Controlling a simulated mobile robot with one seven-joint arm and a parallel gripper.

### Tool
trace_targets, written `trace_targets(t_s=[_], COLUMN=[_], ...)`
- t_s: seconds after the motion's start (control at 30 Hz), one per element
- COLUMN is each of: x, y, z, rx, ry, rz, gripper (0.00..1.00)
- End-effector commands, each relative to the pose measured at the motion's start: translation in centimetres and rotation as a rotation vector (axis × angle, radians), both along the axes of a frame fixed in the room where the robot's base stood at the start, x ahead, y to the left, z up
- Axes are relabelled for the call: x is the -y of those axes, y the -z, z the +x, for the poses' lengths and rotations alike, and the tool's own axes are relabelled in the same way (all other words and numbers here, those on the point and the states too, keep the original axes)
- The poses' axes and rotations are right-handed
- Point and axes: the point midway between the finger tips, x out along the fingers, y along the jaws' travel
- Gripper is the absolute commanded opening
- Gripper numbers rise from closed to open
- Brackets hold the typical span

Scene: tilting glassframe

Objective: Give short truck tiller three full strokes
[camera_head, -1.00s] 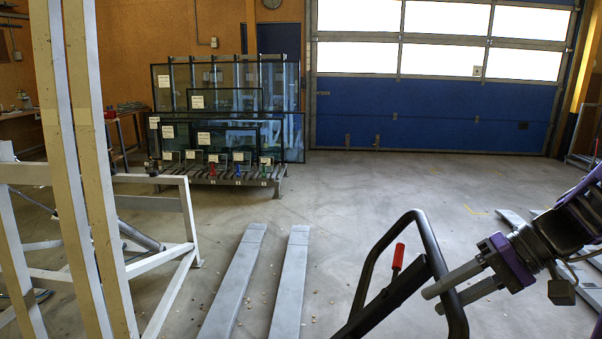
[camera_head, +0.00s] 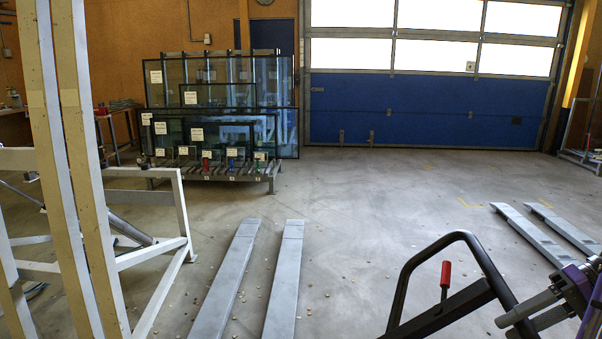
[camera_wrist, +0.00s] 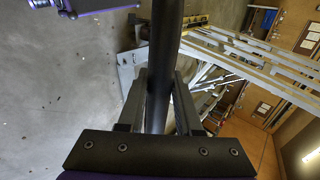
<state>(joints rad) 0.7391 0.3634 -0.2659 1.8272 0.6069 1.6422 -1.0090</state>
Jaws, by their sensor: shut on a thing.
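A black tiller with a loop handle (camera_head: 400,290) and a red lever (camera_head: 445,274) stands at the lower right of the head view, tilted toward the right. Its lower part is cut off by the picture edge. My gripper (camera_head: 505,327) reaches in from the right and is shut on the right side of the loop. In the wrist view the black bar (camera_wrist: 165,50) runs between the two fingers of my gripper (camera_wrist: 160,82). Which truck body the tiller joins is hidden.
Two long grey forks (camera_head: 225,285) lie on the floor in the middle. Another pair of forks (camera_head: 540,235) lies at the right. A white frame with tall posts (camera_head: 85,190) stands at the left. A glass rack (camera_head: 215,172) stands behind.

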Motion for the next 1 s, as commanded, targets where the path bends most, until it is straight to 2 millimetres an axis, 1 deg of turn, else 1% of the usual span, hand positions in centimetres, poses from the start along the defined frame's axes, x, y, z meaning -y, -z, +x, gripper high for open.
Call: trace_targets(t_s=[0.03,0.13,0.23,0.47,0.53,0.57,0.8,0.9,1.0], x=[1.0,2.2,2.7,2.7,3.2,3.5,7.9,9.4,10.2], y=[1.5,2.3,2.6,2.5,3.1,3.5,9.0,10.8,11.7], z=[-0.2,-0.4,-0.5,-0.5,-0.6,-0.7,-1.5,-1.8,-1.9], rx=[-0.004,-0.002,-0.001,0.0,-0.002,-0.001,-0.003,-0.001,0.0], ry=[0.001,-0.001,-0.001,-0.001,0.0,0.001,0.002,0.001,-0.001], rz=[0.002,0.0,0.0,-0.001,-0.001,-0.001,0.003,0.0,-0.002], gripper=[0.0,0.0,0.0,0.0,0.0,0.0,0.0,0.0,0.0])
